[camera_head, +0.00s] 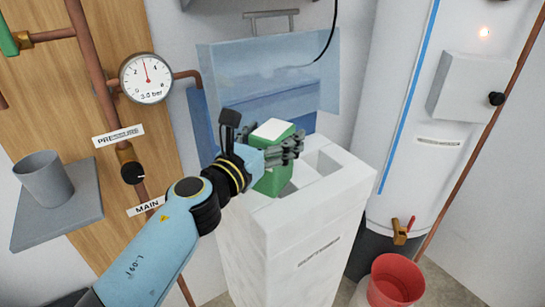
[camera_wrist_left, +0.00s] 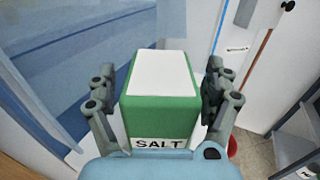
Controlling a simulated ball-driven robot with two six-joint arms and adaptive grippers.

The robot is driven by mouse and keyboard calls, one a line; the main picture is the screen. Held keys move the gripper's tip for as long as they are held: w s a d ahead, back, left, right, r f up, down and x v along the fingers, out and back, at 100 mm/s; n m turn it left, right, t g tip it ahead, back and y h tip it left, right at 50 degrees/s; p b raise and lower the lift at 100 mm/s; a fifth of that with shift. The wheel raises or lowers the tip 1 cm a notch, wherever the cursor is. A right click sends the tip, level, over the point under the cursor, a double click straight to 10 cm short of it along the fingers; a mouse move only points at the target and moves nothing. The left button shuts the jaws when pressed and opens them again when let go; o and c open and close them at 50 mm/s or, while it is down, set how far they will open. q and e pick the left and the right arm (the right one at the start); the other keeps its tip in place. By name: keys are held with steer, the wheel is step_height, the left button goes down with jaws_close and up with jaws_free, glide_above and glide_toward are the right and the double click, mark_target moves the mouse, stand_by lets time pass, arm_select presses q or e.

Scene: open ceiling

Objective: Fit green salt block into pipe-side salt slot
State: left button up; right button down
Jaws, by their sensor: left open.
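The green salt block (camera_head: 270,172) has a white top and stands upright at the softener cabinet's left opening. In the left wrist view the salt block (camera_wrist_left: 160,112) shows its white top and a SALT label, between the two fingers. My left gripper (camera_head: 283,148) is open around the block, with a small gap on each side in the wrist view (camera_wrist_left: 160,95). The white softener cabinet (camera_head: 300,235) has an empty slot (camera_head: 322,163) to the right of the block. The left slot, on the pipe side, is partly hidden by the block and my gripper. My right gripper is out of view.
A transparent blue lid (camera_head: 275,75) stands raised behind the cabinet. Copper pipes, a pressure gauge (camera_head: 147,78) and a grey shelf with a cup (camera_head: 42,178) are at left. A white tank (camera_head: 410,120) and red bucket (camera_head: 393,280) are at right.

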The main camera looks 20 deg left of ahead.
arm_select(q)
steer(key=shift+c, duration=0.4)
steer(key=c, duration=1.6)
steer(key=shift+w+r, duration=0.1)
steer(key=shift+r, duration=0.05)
jaws_close()
